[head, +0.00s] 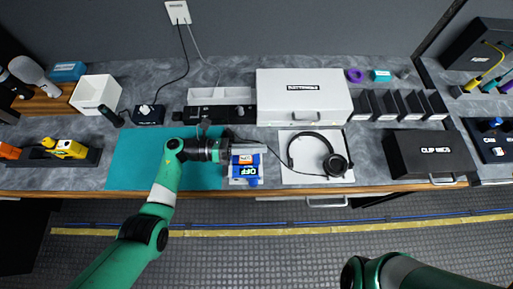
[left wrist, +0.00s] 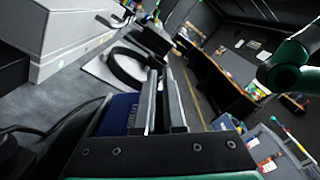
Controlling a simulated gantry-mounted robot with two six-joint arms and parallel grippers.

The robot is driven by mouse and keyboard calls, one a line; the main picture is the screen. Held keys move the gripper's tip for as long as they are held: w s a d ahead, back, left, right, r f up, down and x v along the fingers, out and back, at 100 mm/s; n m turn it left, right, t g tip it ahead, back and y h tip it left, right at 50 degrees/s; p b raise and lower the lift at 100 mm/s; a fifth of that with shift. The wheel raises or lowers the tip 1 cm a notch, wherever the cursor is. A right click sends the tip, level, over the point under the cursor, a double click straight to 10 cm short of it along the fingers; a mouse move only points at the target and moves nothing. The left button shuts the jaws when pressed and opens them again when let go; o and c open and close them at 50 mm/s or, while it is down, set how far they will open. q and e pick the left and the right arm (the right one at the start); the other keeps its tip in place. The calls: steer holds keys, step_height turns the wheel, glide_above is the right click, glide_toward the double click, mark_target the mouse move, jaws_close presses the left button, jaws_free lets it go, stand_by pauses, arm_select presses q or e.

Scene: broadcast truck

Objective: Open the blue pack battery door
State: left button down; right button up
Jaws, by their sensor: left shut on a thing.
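The blue pack (head: 244,181) sits in a pale holder near the front edge of the bench, with a lit "OFF" display facing up. My left gripper (head: 226,149) reaches it from the left, its jaws at the pack's upper left. In the left wrist view the gripper (left wrist: 164,102) has its two fingers close together, shut on a thin part at the pack's edge. The pack's dark blue face (left wrist: 117,117) with pale lettering shows beside the fingers. The jaws hide the gripped part, so I cannot tell how far the battery door stands open. My right gripper is out of view.
A headset (head: 330,160) lies on a white sheet right of the pack. A white case (head: 304,103) stands behind it. A teal mat (head: 130,165) lies under my left arm. A black clip mics box (head: 430,155) is at the right. The bench edge is just in front.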

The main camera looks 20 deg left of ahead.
arm_select(q)
steer(key=n, duration=0.1)
steer(key=w+n+b, duration=0.1)
steer(key=n, duration=0.1)
steer(key=w+a+n, duration=0.1)
steer(key=shift+w+r+n, duration=0.1)
steer(key=shift+r+n, duration=0.3)
steer(key=shift+w+a+n+b, duration=0.2)
steer(key=shift+w+n+b, duration=0.4)
steer(key=shift+n, duration=0.6)
steer(key=shift+w+a+n+b, duration=0.2)
steer(key=shift+w+n+b, duration=0.35)
steer(key=shift+n, duration=0.65)
steer(key=c, duration=1)
jaws_free()
steer(key=v, duration=1.1)
steer(key=shift+s+a, duration=0.25)
steer(key=shift+a, duration=0.05)
